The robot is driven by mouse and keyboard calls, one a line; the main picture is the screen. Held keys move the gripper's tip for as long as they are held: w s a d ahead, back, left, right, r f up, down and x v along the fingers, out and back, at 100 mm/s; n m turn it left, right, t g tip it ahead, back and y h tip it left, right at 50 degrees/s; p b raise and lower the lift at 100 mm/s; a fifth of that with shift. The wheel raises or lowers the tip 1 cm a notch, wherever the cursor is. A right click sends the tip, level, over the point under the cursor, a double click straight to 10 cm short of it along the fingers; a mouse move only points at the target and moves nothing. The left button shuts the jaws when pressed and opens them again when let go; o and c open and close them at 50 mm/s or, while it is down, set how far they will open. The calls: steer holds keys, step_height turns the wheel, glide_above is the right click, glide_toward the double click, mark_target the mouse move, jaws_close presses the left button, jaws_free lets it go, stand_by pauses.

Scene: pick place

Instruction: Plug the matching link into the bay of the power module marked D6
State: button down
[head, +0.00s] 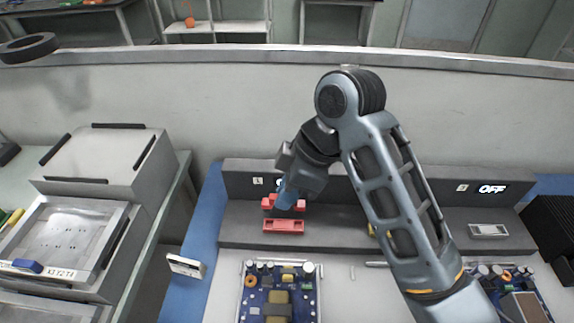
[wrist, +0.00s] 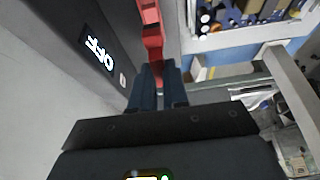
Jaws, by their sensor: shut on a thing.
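My gripper (head: 287,200) is shut on a red link (head: 269,204), a small red piece with its ends showing either side of the fingers. In the wrist view the red link (wrist: 152,42) lies at the tips of my dark blue fingers. A red-rimmed bay (head: 283,226) lies on the dark ledge just in front of the held link in the head view. I cannot tell the gap between them. A lit OFF display (wrist: 98,48) shows in the wrist view. I cannot read a D6 mark anywhere.
A pale-rimmed bay (head: 488,230) sits further right on the dark console (head: 330,228); a yellow part (head: 372,231) is mostly hidden by my arm. A circuit board (head: 279,293) lies in front. A white label block (head: 186,266) stands on the blue strip at left.

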steer(key=shift+w+a, duration=0.1)
steer(key=shift+w, duration=0.15)
step_height(320, 180, down, 4)
steer(key=b, duration=0.4)
steer(key=shift+r, duration=0.2)
steer(key=shift+f, duration=0.7)
steer(key=shift+f+p, duration=0.15)
steer(key=shift+p, duration=0.5)
stand_by(0.8)
steer(key=shift+f, duration=0.75)
stand_by(1.3)
steer(key=c, duration=1.1)
jaws_free()
